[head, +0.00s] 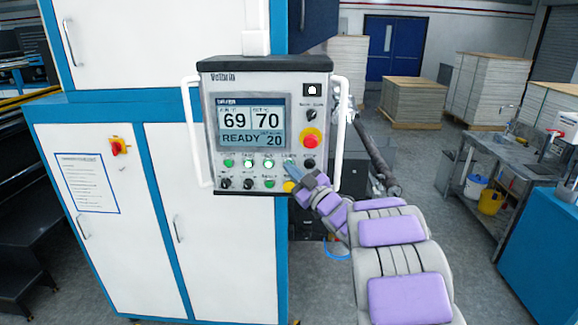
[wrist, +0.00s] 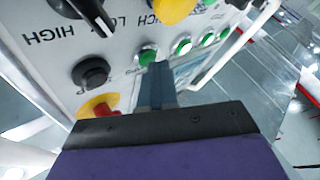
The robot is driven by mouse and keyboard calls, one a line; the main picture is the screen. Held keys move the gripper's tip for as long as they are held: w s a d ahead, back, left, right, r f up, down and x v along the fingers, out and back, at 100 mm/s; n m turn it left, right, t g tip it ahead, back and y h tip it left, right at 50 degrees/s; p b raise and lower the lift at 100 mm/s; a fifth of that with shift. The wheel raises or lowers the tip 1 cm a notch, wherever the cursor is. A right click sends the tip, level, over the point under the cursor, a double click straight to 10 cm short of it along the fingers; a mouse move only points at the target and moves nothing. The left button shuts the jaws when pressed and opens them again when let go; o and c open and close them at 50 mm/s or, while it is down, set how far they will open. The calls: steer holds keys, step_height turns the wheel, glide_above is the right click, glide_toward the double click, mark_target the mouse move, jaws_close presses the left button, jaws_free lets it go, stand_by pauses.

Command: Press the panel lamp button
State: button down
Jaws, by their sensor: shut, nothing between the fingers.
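The control panel (head: 205,120) hangs upright in front of a cabinet, with a lit screen (head: 250,122) and a row of round buttons below it. The button under the label that seems to read LAMPS is mostly covered by my gripper (head: 289,168) in the head view. In the wrist view that green-and-white button (wrist: 146,55) shows just beyond the tip of my gripper (wrist: 160,70), partly hidden by it. My gripper is shut and empty, pointing at the panel. I cannot tell whether its tip touches the button.
Other green buttons (head: 248,163) sit left of it. A black knob (head: 308,163) is on its right, with a red emergency stop (head: 311,138) above. White handles (head: 193,130) flank the panel. Pallet stacks (head: 412,100) and a steel bench (head: 478,142) stand farther off right.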

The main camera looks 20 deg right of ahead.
steer(key=shift+s, duration=0.1)
stand_by(0.5)
steer(key=shift+s+a, duration=0.25)
steer(key=shift+s, duration=0.4)
steer(key=shift+b, duration=0.3)
steer(key=s, duration=0.1)
steer(key=s+a, duration=0.1)
steer(key=s, duration=0.1)
steer(key=s+b, duration=0.1)
steer(key=shift+s+a, duration=0.3)
steer(key=shift+s, duration=0.05)
